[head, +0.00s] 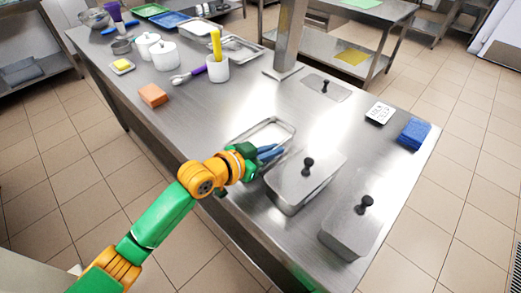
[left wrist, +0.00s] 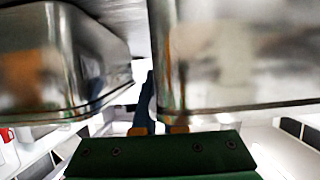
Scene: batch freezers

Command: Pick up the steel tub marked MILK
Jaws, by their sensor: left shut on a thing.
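Three steel tubs stand at the table's near right. One is an open, lidless tub (head: 262,130). To its right are a middle tub (head: 306,176) and a near right tub (head: 350,226), both with flat lids and black knobs. I cannot read MILK on any of them. My left gripper (head: 271,152) is at the open tub's near right corner, beside the middle tub. It appears shut on the open tub's rim. In the left wrist view a dark blue finger (left wrist: 147,98) shows in the gap between two steel walls; its grip is partly hidden. My right gripper is out of view.
A steel post (head: 290,35) rises at the table's back edge. A steel lid (head: 325,87), a white card (head: 380,113) and a blue block (head: 413,134) lie to the right. White pots, an orange block (head: 153,95) and a utensil pot (head: 218,69) stand left. The table's middle is clear.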

